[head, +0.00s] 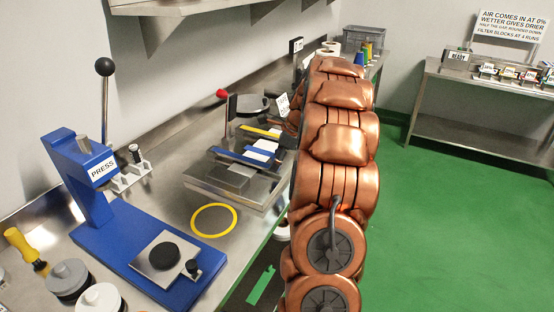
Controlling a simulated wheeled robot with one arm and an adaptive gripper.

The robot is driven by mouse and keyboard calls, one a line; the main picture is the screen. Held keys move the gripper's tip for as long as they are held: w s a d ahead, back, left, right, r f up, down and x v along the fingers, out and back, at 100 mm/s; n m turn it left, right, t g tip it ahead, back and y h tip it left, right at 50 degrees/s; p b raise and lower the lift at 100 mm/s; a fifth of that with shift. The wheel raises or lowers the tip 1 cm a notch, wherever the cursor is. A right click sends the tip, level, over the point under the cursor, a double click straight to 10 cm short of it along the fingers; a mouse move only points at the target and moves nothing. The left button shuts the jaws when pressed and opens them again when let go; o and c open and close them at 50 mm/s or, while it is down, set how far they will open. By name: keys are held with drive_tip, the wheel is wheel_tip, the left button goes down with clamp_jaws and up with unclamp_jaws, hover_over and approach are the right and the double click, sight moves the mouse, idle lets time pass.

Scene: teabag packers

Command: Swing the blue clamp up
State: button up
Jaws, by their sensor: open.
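A long blue bar (238,157), which looks like the blue clamp, lies low and nearly flat across a metal fixture (225,190) on the steel bench. White pieces lie just behind it. A yellow bar (260,132) lies beyond it, roughly parallel. The right end of the fixture is close to my copper arm in the picture, and the arm hides what is behind it. My gripper is not visible; the arm's links fill the middle right.
A blue press (85,165) with a black-knobbed lever stands on the bench at left. A yellow ring (213,220) lies on the bench top (165,205). A wall shelf (190,8) overhangs the back. Green floor (440,220) at right is clear, with another table (470,85) beyond.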

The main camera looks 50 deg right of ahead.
clamp_jaws()
idle(0.3)
idle(0.3)
